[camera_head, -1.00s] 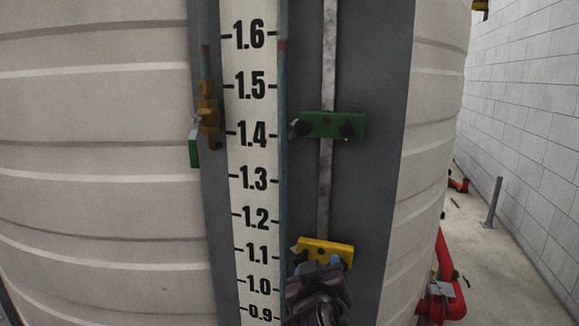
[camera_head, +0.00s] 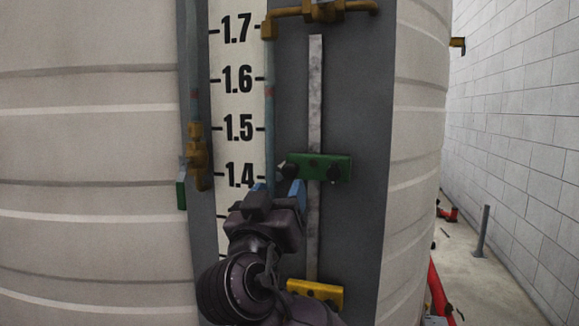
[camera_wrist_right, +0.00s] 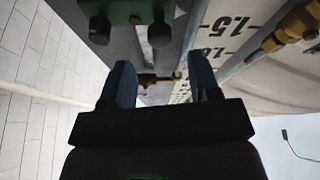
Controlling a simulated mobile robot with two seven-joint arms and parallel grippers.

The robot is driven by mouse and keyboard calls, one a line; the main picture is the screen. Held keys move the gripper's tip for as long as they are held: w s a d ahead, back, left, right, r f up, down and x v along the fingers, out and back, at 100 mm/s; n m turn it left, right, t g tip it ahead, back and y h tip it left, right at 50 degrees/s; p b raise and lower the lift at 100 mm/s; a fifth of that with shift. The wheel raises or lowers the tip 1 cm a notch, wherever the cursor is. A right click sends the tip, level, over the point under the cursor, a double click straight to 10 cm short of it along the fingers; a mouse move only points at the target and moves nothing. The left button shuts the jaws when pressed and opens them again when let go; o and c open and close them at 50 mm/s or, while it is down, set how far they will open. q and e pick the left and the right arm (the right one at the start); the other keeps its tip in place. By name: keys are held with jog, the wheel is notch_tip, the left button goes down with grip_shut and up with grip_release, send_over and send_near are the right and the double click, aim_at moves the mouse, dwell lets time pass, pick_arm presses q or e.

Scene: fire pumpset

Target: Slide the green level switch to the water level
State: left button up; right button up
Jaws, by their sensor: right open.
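The green level switch (camera_head: 330,168) is a block with black knobs on a vertical metal rail, its pointer side near the 1.4 mark. The white number scale (camera_head: 238,105) stands left of it. A blue-grey gauge tube (camera_head: 270,130) runs along the scale's right edge, with a red mark a little below 1.6. My right gripper (camera_head: 278,188) is open and empty, its blue fingertips just below and left of the switch. In the right wrist view the open fingers (camera_wrist_right: 162,82) show, with the green switch (camera_wrist_right: 128,10) at the top edge beyond them. My left gripper is out of view.
A yellow block (camera_head: 315,293) sits lower on the same metal rail (camera_head: 315,90). Brass fittings (camera_head: 322,12) cross the top of the panel, and a brass valve (camera_head: 196,155) is left of the scale. The rail above the green switch is clear.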

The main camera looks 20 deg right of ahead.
aim_at(288, 173)
jog(key=p+x, duration=0.1)
jog(key=x, duration=0.5)
jog(key=shift+w+d+r+p, duration=0.1)
jog(key=shift+w+d+p, duration=0.15)
jog(key=shift+p, duration=0.15)
grip_shut()
